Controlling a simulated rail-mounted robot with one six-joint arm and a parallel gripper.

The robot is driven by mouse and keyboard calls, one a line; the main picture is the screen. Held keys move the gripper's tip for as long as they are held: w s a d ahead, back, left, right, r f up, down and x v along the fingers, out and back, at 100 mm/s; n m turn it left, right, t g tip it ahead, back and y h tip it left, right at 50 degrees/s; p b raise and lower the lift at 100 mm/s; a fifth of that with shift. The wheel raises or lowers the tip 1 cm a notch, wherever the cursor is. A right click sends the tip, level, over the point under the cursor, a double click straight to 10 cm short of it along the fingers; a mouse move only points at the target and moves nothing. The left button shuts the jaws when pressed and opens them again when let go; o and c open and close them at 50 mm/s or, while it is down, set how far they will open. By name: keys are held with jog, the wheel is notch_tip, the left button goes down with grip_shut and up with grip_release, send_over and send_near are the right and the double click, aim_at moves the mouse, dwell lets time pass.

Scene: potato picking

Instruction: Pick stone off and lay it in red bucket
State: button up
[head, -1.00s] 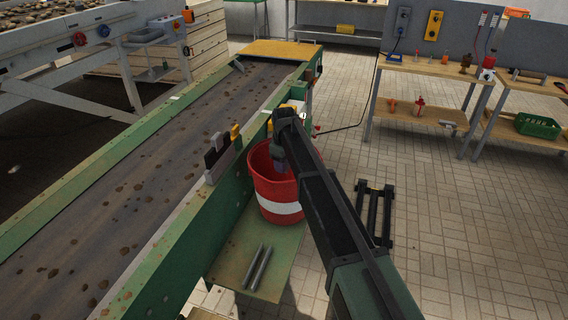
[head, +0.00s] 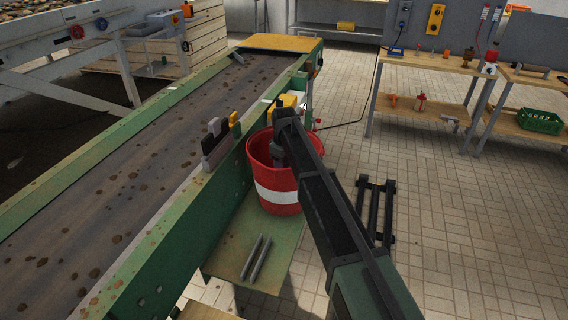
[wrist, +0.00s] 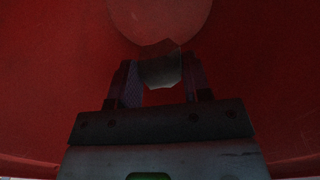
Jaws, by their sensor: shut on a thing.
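The red bucket (head: 277,195) with a white band stands upright beside the green conveyor frame, in the middle of the head view. My arm reaches over its rim and its end points down into it. In the head view the fingers are hidden inside the bucket. In the wrist view the red bucket wall (wrist: 50,80) surrounds my gripper (wrist: 160,82). A grey stone (wrist: 160,70) is held between the two fingers. A pale round patch lies beyond it; I cannot tell how far below the stone is from the bottom.
The conveyor belt (head: 110,190), with brown clods scattered on it, runs along the left. A green shelf (head: 225,262) with two metal rods is in front of the bucket. A black rack (head: 374,212) stands on the floor to the right. Workbenches are at the back right.

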jog(key=shift+f, duration=0.3)
jog(key=o, duration=1)
jog(key=shift+o, duration=0.2)
notch_tip(320, 180, up, 11)
jog(key=p, duration=1)
jog(key=shift+p, duration=0.4)
